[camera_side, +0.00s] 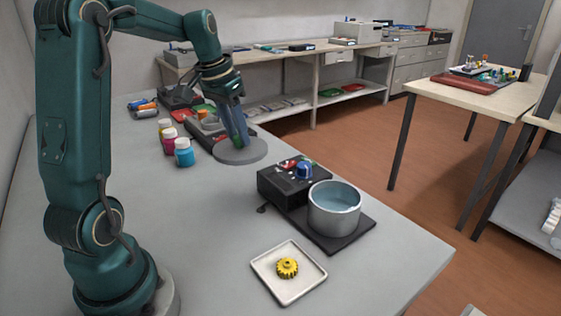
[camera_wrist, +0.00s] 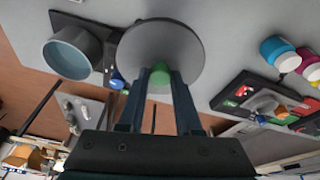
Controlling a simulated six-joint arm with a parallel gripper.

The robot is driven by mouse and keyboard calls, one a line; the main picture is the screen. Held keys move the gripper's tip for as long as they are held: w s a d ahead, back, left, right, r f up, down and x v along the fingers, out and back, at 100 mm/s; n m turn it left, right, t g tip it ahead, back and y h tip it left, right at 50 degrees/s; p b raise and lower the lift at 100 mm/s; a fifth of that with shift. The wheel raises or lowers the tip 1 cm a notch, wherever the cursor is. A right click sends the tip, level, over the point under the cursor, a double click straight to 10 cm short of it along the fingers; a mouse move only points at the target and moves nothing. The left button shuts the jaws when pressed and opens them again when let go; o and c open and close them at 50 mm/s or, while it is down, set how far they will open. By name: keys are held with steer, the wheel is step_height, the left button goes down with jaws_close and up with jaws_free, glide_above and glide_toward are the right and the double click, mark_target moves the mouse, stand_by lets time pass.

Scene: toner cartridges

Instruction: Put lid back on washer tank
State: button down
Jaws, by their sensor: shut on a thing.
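The washer tank (camera_side: 334,211) is a round silver pot with bluish liquid inside. It stands open on a dark base plate beside a black control box. In the wrist view the tank (camera_wrist: 72,53) is at the upper left. The lid (camera_side: 240,153) is a flat grey disc. My gripper (camera_side: 238,138) is shut on the lid's green knob (camera_wrist: 160,82) and holds the lid roughly level, up and left of the tank in the side view. In the wrist view the lid (camera_wrist: 160,45) sits ahead of the fingers and hides what is behind it.
The black control box (camera_side: 290,183) with a blue knob stands between lid and tank. A white tray (camera_side: 270,279) holds a yellow gear (camera_side: 287,268). Several small colour bottles (camera_side: 184,153) stand left of the lid. A dark device (camera_side: 205,135) lies behind it. The bench's right edge is near the tank.

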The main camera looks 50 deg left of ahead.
steer(key=w+d+m+h, duration=0.1)
steer(key=w+d+m, duration=0.2)
steer(key=w+d, duration=0.45)
steer(key=w+d+m, duration=0.2)
steer(key=w+d, duration=0.2)
steer(key=d, duration=0.6)
steer(key=shift+d+f, duration=0.1)
steer(key=shift+f, duration=2.55)
steer(key=shift+f, duration=0.15)
steer(key=shift+c, duration=0.2)
jaws_free()
steer(key=shift+r, duration=2.5)
